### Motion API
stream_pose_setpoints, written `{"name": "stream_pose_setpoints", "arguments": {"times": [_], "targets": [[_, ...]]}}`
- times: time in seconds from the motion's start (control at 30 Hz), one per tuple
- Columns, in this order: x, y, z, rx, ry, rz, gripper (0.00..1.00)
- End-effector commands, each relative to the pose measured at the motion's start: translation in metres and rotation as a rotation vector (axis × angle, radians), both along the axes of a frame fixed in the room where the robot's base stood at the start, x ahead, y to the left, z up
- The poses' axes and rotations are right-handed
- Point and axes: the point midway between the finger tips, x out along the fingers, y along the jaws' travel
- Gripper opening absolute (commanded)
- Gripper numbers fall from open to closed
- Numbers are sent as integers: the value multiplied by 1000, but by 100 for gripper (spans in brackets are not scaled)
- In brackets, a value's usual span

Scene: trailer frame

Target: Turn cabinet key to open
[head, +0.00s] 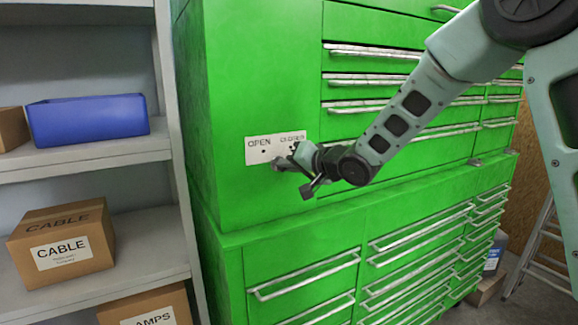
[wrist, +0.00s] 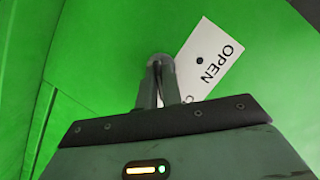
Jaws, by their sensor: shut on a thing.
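The green cabinet (head: 235,105) carries a white plate (head: 256,154) marked OPEN on the left and CLOSED on the right, with a dark dot below OPEN. My gripper (head: 283,162) is at the plate's lower right, below the word CLOSED. In the wrist view my gripper (wrist: 158,84) is shut on the key, at a round grey lock part (wrist: 161,62) on the cabinet face. The key is mostly hidden between the fingers, and its exact angle cannot be told. The plate (wrist: 215,45) appears tilted there, with part of it behind the gripper.
Grey shelves (head: 125,150) stand left of the cabinet with a blue bin (head: 88,118) and a cardboard cable box (head: 62,250). Drawers with long protruding handles (head: 305,275) lie below and right of my gripper. A ladder (head: 545,235) stands at far right.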

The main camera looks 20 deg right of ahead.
Motion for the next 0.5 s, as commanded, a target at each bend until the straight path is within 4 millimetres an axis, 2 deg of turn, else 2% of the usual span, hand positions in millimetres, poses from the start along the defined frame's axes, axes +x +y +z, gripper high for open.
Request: {"name": "stream_pose_setpoints", "arguments": {"times": [0.27,0.5], "targets": [[0,2,-1,-107,-24,2,0],[-1,5,-3,-301,-65,1,0]]}}
